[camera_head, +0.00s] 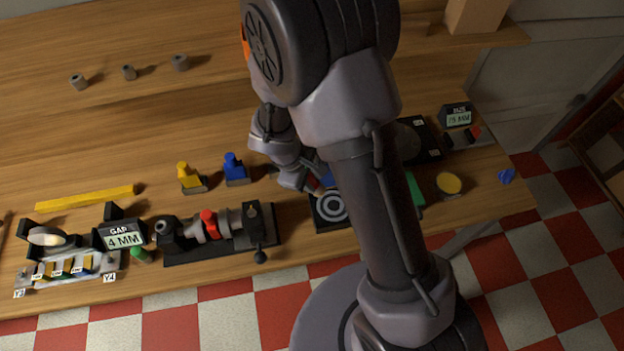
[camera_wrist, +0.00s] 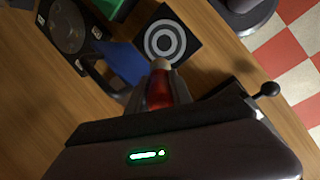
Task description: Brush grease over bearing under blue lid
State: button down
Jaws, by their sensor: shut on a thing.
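My gripper (camera_wrist: 158,98) is shut on a red-handled brush (camera_wrist: 158,85) with a pale tip. The tip points toward a black square plate with pale and dark concentric rings, which looks like the bearing (camera_wrist: 165,42). The bearing also shows in the head view (camera_head: 331,206), just below and right of my gripper (camera_head: 308,184). The tip appears short of the rings; its height above them cannot be told. A blue panel, likely the blue lid (camera_wrist: 126,62), stands beside the plate, leaving the rings uncovered. My arm hides most of the lid in the head view (camera_head: 326,177).
A green panel (camera_head: 414,190) and a yellow disc (camera_head: 449,183) are right of my arm. A black clamp fixture with a red collar (camera_head: 209,224) lies left of the bearing. Yellow (camera_head: 189,176) and blue (camera_head: 235,168) knobbed pieces stand behind it. The table's front edge is close.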

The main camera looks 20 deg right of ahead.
jog(key=shift+r+p, duration=0.85)
jog(key=shift+r, duration=0.5)
jog(key=shift+f, duration=0.1)
